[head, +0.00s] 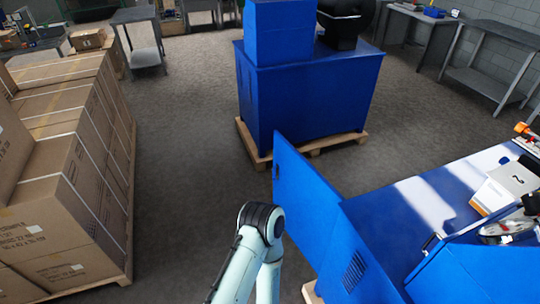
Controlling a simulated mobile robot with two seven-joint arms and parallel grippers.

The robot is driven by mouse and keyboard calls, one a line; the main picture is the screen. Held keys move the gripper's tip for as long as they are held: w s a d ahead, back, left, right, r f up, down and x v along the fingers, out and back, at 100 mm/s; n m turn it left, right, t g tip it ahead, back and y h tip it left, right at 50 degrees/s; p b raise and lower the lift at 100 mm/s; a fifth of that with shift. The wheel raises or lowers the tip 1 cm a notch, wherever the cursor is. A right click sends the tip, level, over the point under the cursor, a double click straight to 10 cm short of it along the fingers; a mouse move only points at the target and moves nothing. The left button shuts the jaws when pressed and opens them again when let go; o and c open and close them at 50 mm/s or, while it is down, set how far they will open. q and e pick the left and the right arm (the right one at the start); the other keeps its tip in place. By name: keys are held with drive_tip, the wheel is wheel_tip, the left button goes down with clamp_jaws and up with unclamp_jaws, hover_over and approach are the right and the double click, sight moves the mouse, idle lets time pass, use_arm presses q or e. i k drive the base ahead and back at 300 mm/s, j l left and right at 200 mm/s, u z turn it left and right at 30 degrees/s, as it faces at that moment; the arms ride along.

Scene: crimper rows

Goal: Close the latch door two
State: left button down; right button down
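A blue door panel (308,210) with a small dark slot near its far edge stands upright, swung out from the blue machine (400,215) at the right. I cannot tell whether this is latch door two, as no number shows. One pale green arm of mine, with a dark joint, rises at the bottom centre, left of the panel; a gap of floor shows between them. Neither gripper shows. The machine's front and any latch are hidden or out of frame.
Strapped cardboard boxes (70,165) are stacked along the left. A second blue machine (308,95) stands on a wooden pallet (335,142) ahead. Grey floor (190,160) is free between them. Grey tables (490,85) stand at the back right.

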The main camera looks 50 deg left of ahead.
sight(309, 201)
drive_tip(key=i+j, duration=0.1)
drive_tip(key=j, duration=0.3)
drive_tip(key=i+j, duration=0.1)
drive_tip(key=j, duration=0.35)
drive_tip(key=i+j, duration=0.1)
drive_tip(key=j, duration=0.3)
drive_tip(key=i+j, duration=0.1)
drive_tip(key=j, duration=0.3)
drive_tip(key=i+j, duration=0.1)
drive_tip(key=j, duration=0.35)
